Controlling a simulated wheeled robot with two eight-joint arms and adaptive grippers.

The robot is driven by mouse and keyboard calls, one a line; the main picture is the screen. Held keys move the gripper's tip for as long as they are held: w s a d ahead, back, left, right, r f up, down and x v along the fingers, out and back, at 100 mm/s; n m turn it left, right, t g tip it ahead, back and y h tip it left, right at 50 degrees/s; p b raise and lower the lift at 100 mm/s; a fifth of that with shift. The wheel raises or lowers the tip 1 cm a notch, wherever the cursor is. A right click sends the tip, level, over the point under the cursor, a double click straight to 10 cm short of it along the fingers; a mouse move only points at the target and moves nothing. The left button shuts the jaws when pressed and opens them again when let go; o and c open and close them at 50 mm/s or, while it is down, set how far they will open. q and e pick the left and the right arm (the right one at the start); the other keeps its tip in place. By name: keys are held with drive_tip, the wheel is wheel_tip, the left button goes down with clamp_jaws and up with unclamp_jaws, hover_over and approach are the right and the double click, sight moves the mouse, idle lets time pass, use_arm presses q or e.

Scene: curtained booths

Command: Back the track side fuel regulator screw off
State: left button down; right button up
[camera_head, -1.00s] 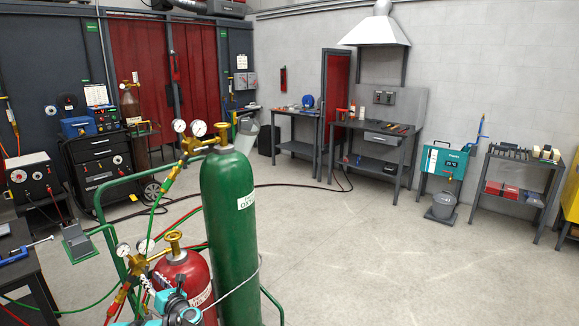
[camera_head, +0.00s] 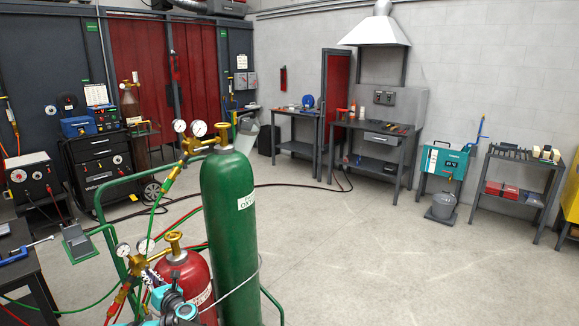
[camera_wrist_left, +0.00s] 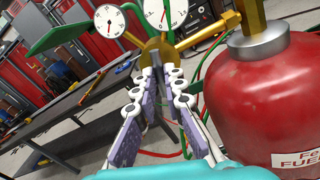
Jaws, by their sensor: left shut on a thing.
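The red fuel cylinder (camera_head: 193,274) stands on the green cart, next to the tall green oxygen cylinder (camera_head: 228,220). The brass fuel regulator (camera_head: 138,264) with two round white gauges is on the red cylinder's valve; its brass body also shows in the left wrist view (camera_wrist_left: 160,48). My left gripper (camera_head: 150,274) is at the near side of this regulator. In the left wrist view its pale, jointed fingers (camera_wrist_left: 160,73) close in on the front of the body, shut on the adjusting screw, which the fingers hide. My right gripper is out of view.
The oxygen regulator (camera_head: 192,140) sits above and behind. Green and red hoses hang beside the green cart frame (camera_head: 108,238). A dark bench (camera_head: 22,258) with a clamp stands at the left. The floor right of the cart is clear.

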use_arm(q)
drive_tip(key=n, duration=0.3)
drive_tip(key=n, duration=0.3)
drive_tip(key=shift+n, duration=0.3)
drive_tip(key=n, duration=0.3)
drive_tip(key=shift+n, duration=0.3)
